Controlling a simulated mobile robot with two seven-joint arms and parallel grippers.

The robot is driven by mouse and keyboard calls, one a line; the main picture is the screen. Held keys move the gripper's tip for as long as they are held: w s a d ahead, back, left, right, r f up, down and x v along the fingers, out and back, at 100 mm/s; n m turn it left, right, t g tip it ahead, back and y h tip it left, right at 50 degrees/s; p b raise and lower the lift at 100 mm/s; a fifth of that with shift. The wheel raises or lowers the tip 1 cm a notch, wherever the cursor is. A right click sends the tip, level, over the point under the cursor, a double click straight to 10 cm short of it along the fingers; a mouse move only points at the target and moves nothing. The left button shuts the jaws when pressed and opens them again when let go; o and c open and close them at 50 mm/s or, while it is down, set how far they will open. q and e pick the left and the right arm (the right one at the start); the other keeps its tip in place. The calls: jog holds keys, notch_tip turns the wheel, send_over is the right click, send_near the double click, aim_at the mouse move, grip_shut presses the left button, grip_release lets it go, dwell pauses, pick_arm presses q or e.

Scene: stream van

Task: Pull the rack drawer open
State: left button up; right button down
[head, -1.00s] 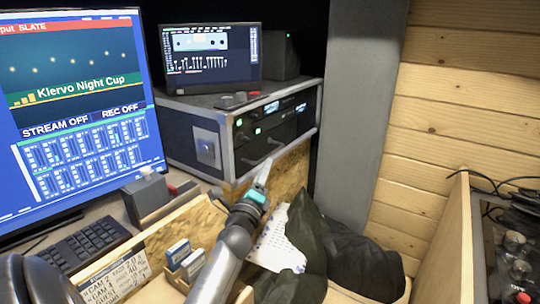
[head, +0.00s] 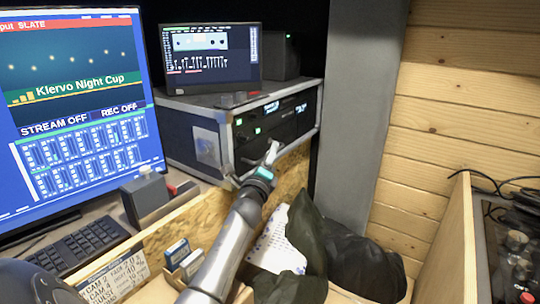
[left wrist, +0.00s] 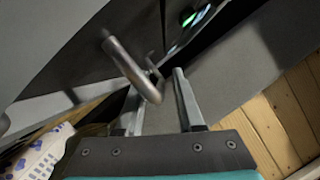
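The rack case (head: 213,138) stands on the desk at the back, a dark box with metal edges. Its dark drawer front (head: 250,151) is low on the face turned to the right and looks flush. The drawer's metal bar handle (left wrist: 130,68) shows large in the left wrist view. My left gripper (head: 271,153) is at the drawer front in the head view. In the left wrist view its two fingers (left wrist: 165,80) are apart, with the handle's near end by the left finger. I cannot tell whether they touch. My right gripper is out of view.
A small monitor (head: 212,55) stands on the rack. A large screen (head: 80,110), keyboard (head: 78,246) and grey box (head: 144,196) are left. A wooden panel (head: 290,172) lies below the rack. Dark bags (head: 365,265) and white paper (head: 275,250) are below right.

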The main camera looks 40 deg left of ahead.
pick_arm(q)
grip_shut()
dwell(1.2)
